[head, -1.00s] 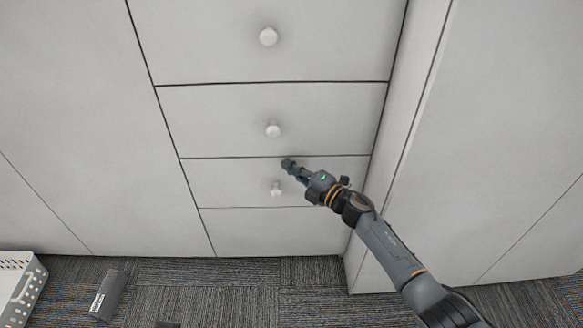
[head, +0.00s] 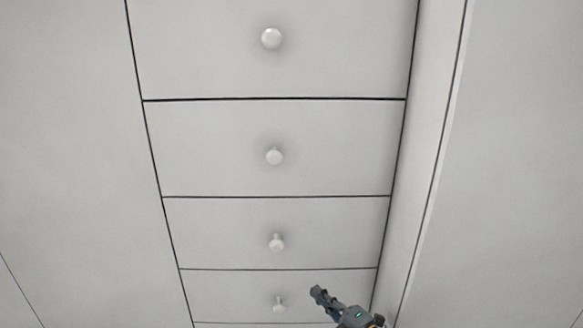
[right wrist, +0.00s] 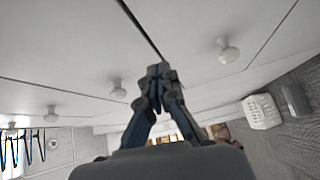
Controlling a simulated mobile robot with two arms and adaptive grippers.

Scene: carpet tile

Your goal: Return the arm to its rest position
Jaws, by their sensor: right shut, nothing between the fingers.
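My right gripper (head: 318,293) is at the bottom of the head view, in front of the lowest visible drawer and to the right of its round knob (head: 279,304). It is apart from the knob. In the right wrist view the gripper's dark fingers (right wrist: 155,72) come together at the tips, shut and empty, with white drawer fronts beyond. Most of my right arm is cut off by the lower edge of the head view. My left gripper is in no view.
A stack of white drawers (head: 215,148) with round knobs fills the middle, all flush. A white panel (head: 520,130) stands to the right. The right wrist view shows a white basket (right wrist: 262,112) and a grey object (right wrist: 295,100) on dark carpet.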

